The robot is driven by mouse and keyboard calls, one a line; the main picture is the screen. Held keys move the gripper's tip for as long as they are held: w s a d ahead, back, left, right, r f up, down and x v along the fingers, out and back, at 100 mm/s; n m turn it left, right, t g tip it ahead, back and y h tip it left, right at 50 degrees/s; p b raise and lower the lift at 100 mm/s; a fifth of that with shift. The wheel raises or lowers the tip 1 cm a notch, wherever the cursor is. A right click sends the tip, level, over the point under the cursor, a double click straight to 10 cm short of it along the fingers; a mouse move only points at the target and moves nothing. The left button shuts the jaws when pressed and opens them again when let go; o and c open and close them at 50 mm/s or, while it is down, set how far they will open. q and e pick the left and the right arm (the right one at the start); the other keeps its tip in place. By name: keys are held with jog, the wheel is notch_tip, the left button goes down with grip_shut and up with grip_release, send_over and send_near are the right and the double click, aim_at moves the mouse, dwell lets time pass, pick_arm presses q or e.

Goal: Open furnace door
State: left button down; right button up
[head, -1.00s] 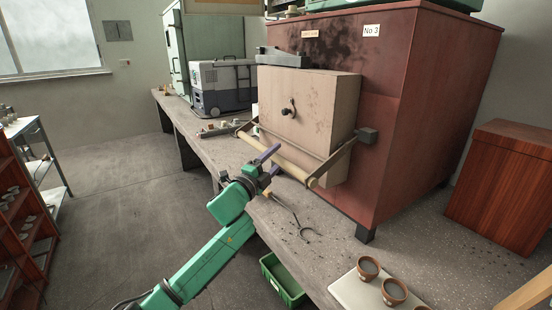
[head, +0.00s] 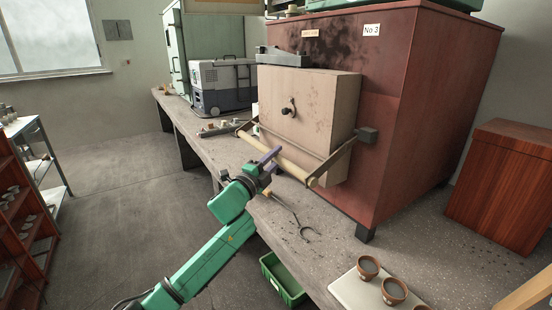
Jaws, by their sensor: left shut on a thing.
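The red furnace (head: 425,110) marked No 3 stands on the bench. Its beige door block (head: 310,105) fills the front opening and looks shut. A wooden bar handle (head: 290,166) runs across the front below the door, held by metal arms at both ends. My left gripper (head: 271,158) is at the bar, near its middle, with its purple fingers shut on the bar. The fingers partly hide the bar there. My right gripper is not in view.
Tongs (head: 290,215) lie on the bench below the handle. Small cups (head: 368,268) stand on a pale board at the front right. A green crate (head: 283,280) is on the floor under the bench edge. A grey cool box (head: 222,87) stands further back.

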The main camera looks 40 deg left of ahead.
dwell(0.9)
pick_arm(q)
notch_tip(320, 180, up, 6)
jog(key=s+m+g+p, duration=0.1)
jog(key=g+p, duration=0.2)
jog(key=p, duration=1.5)
jog(key=shift+s+a, duration=0.3)
jog(key=shift+s, duration=0.1)
jog(key=shift+a+m, duration=0.1)
jog(key=shift+m, duration=0.2)
